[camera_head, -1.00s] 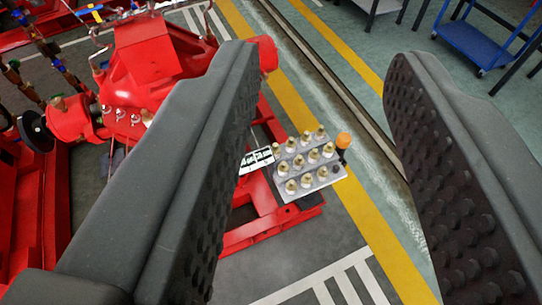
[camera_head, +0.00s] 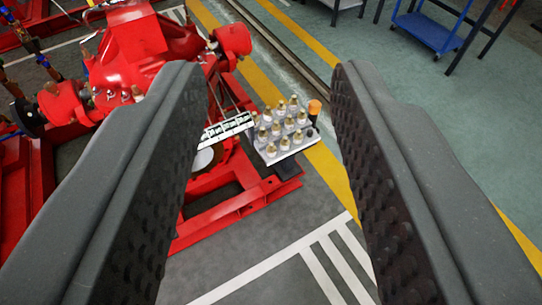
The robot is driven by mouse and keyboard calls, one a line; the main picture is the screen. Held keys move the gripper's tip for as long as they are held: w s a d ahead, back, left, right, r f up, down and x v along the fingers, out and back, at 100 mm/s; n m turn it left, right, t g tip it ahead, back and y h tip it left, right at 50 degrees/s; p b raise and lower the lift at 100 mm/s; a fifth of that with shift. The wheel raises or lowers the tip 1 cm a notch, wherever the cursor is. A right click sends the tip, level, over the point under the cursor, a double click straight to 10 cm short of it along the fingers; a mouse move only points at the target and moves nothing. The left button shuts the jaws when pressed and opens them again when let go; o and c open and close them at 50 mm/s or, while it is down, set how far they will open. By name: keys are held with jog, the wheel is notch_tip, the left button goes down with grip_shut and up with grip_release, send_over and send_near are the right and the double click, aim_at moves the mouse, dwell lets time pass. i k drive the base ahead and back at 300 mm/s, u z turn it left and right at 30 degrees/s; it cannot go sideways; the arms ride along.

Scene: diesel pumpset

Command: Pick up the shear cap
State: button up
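A light grey tray (camera_head: 292,150) holds several brass-topped pieces (camera_head: 272,144) with pale lower parts, standing upright in rows. An orange-topped item (camera_head: 314,107) with a dark lower part stands at the tray's right rear corner. I cannot tell which of these is the shear cap. My gripper (camera_head: 268,85) is open, with its two dark, studded fingers wide apart at left and right. Nothing is between the fingers' pads. The tray appears in the gap between them, farther off and below, not touching them.
The tray sits at the end of a red frame (camera_head: 225,210). A small black-and-white marked plate (camera_head: 226,130) is left of it. Red pump machinery (camera_head: 135,50) fills the upper left. A blue cart (camera_head: 430,28) stands upper right. Striped floor lies in front.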

aim_at(271, 149)
jog(key=u, duration=0.3)
jog(key=i, duration=1.25)
